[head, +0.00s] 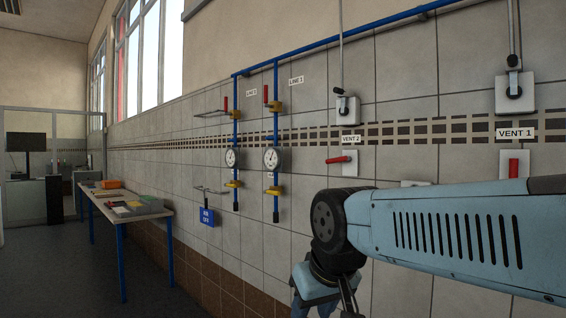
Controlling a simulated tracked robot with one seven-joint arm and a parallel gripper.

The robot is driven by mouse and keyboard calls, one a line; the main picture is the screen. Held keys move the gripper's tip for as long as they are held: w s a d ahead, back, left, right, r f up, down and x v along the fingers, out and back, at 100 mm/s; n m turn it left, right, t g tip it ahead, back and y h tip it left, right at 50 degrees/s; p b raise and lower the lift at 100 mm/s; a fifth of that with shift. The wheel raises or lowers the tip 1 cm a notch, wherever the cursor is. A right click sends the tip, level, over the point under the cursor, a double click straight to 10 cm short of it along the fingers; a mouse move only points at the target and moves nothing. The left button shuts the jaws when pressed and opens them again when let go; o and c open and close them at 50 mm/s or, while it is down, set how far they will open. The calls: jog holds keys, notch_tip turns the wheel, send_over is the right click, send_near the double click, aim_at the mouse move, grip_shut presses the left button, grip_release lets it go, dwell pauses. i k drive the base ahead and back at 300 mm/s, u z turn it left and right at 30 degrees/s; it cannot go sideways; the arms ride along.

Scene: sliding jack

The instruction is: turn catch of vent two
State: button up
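The Vent 2 label (350,139) is on the tiled wall right of centre. Just below it, a red lever (341,160) lies about horizontal, pointing left, on a white wall plate (350,168). Above the label is a white plate with a dark fitting (345,106), from which a thin rod runs up the wall. My arm comes in from the right edge, below and in front of these, and its joint bends down out of the picture. My gripper's fingers do not show, so its opening is hidden.
The Vent 1 label (515,134) has an upright red lever (513,168) below it. Blue pipes (275,140) with gauges (272,158) and valves stand left of Vent 2. A table (130,212) with trays is along the wall. The floor at left is open.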

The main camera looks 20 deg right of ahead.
aim_at(342, 158)
jog(key=z, duration=0.15)
jog(key=i, duration=1.3)
jog(key=z, duration=0.8)
jog(key=k, duration=0.85)
jog(key=z, duration=0.2)
jog(key=i, duration=0.9)
jog(key=u, duration=0.1)
